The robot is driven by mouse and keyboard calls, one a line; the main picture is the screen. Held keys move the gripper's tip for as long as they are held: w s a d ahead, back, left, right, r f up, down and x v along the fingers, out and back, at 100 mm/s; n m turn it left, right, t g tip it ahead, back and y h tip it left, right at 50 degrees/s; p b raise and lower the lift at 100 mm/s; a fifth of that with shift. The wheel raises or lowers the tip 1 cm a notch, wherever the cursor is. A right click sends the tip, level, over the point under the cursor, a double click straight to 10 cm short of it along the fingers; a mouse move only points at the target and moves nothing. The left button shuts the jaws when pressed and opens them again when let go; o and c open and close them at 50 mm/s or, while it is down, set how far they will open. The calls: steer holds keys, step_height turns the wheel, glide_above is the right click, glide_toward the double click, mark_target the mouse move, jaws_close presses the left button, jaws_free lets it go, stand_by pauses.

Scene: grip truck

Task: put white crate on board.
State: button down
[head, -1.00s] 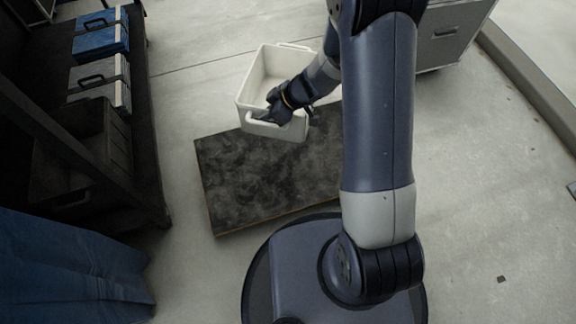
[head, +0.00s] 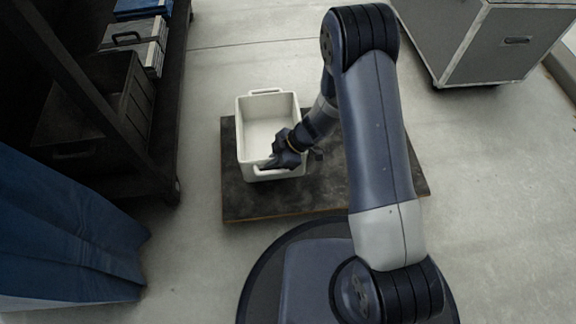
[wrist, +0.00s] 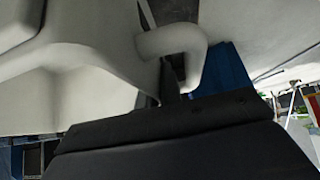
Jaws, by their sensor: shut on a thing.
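The white crate (head: 266,107) is an open, empty box with a handle at each end. In the head view it is over the left part of the dark board (head: 345,196), and its far end reaches past the board's far edge. I cannot tell whether it touches the board or hangs just above it. My gripper (head: 277,166) is shut on the crate's near handle. In the wrist view the white handle (wrist: 188,52) and crate wall (wrist: 60,70) are close up, and the fingertips are mostly hidden.
A dark shelf rack (head: 165,150) with cases and a bin stands at the left. A blue cloth (head: 65,235) hangs at the lower left. A grey wheeled case (head: 490,45) stands at the upper right. The concrete floor right of the board is clear.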

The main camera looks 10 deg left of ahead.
mark_target(274, 178)
steer(key=shift+w+f+b, duration=0.1)
steer(key=shift+f+b, duration=0.9)
steer(key=shift+f, duration=2.3)
steer(key=c, duration=1.6)
jaws_free()
steer(key=shift+r, duration=0.25)
steer(key=p+v, duration=0.4)
steer(key=v, duration=0.7)
steer(key=shift+d+r, duration=0.25)
steer(key=shift+d, duration=0.1)
